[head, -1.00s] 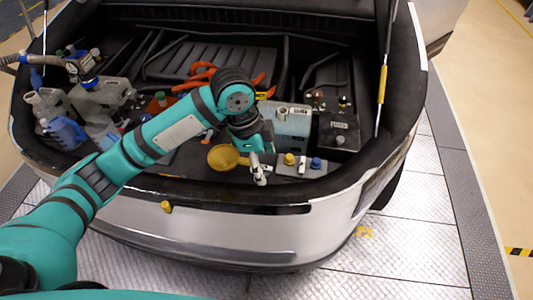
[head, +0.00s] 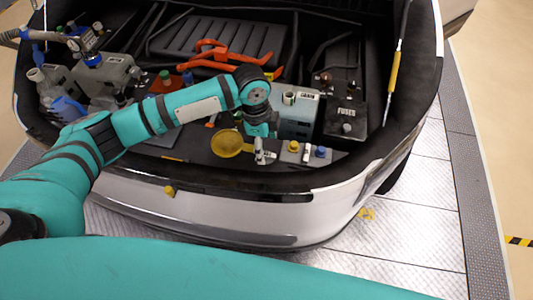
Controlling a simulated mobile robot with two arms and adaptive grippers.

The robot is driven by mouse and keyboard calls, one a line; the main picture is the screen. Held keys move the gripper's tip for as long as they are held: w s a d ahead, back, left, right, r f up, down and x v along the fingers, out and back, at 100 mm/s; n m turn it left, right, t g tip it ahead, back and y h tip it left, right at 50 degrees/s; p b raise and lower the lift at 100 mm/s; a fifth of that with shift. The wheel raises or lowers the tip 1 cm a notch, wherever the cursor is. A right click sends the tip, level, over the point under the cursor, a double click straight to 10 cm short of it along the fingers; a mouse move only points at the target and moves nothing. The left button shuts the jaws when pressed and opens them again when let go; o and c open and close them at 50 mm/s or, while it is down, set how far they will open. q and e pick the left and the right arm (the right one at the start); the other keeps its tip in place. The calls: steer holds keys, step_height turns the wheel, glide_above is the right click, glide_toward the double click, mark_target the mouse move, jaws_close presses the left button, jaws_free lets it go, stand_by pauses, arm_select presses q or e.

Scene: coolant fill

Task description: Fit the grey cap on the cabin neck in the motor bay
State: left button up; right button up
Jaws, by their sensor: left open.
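The tank labelled CABIN (head: 298,118) is a pale grey-blue box in the motor bay. Its neck (head: 289,98) stands up on top and looks uncapped. A small grey cap (head: 307,152) appears to sit on a light tray (head: 313,163), between a yellow cap (head: 294,146) and a blue cap (head: 320,151). It is small and hard to make out. My left gripper (head: 263,152) is open and points down at the bay's front edge, left of the tray and in front of the CABIN tank. Nothing shows between its fingers. My right gripper is out of view.
A yellow funnel (head: 227,143) lies just left of the gripper. The black FUSES box (head: 345,119) stands right of the CABIN tank. Orange cables (head: 225,57) run behind. Other tanks (head: 105,73) and a blue jug (head: 68,108) crowd the left.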

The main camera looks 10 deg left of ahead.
mark_target(266, 154)
arm_select(q)
steer(key=shift+s+f+p, duration=0.1)
steer(key=shift+f+p, duration=0.2)
steer(key=shift+f, duration=0.15)
steer(key=f, duration=0.1)
steer(key=f+p, duration=0.1)
steer(key=f, duration=0.1)
steer(key=shift+d+f, duration=0.25)
steer(key=shift+f, duration=0.6)
steer(key=shift+c, duration=0.2)
steer(key=c, duration=1.1)
